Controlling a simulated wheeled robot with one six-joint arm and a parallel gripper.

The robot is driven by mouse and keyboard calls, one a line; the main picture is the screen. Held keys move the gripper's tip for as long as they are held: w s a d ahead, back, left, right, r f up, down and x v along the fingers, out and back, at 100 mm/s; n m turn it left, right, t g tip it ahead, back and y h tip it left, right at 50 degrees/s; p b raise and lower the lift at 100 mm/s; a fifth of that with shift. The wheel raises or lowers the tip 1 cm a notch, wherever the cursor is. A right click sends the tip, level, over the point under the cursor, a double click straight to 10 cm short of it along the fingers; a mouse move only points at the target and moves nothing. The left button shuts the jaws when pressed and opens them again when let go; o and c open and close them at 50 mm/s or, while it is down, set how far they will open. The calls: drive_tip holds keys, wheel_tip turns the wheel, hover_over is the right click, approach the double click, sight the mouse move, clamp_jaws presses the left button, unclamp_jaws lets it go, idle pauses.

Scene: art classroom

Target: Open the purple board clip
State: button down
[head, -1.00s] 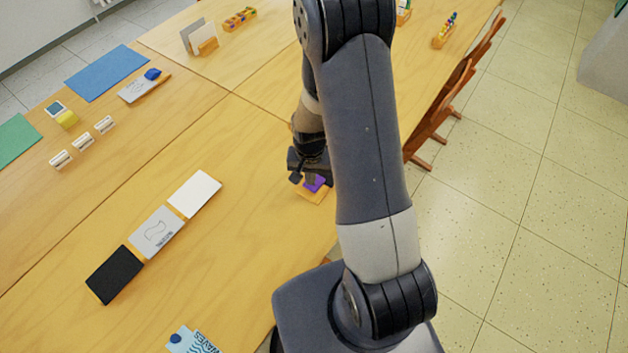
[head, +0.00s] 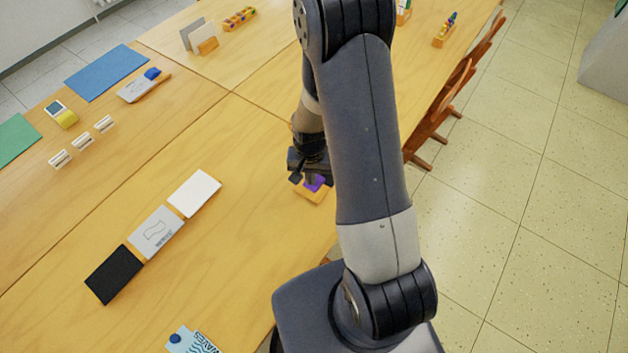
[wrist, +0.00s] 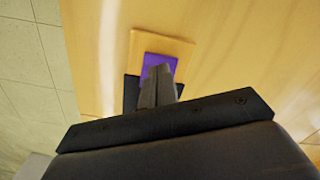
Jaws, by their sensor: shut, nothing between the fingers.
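The purple board clip (head: 315,182) sits on a small wooden board (head: 311,195) near the table's right edge, partly hidden by my gripper and arm in the head view. In the wrist view the purple part (wrist: 160,61) lies on the wooden board (wrist: 188,48), with a dark piece (wrist: 131,92) beside it. My gripper (wrist: 160,72) is shut with nothing between its fingers. Its fingertips overlap the purple part in the wrist view; I cannot tell whether they touch it. Whether the clip is open or closed is not clear.
On the table to the left lie a white board (head: 194,193), a grey board with a drawing (head: 157,233) and a black board (head: 115,274). Wooden chairs (head: 440,115) stand along the right edge. The tabletop between the boards and my gripper is clear.

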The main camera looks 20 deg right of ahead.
drive_tip(key=shift+f+b, duration=0.65)
drive_tip(key=shift+f, duration=0.1)
drive_tip(key=shift+r, duration=0.15)
drive_tip(key=shift+r+p, duration=2.3)
drive_tip(key=shift+r, duration=1.15)
drive_tip(key=shift+f, duration=0.2)
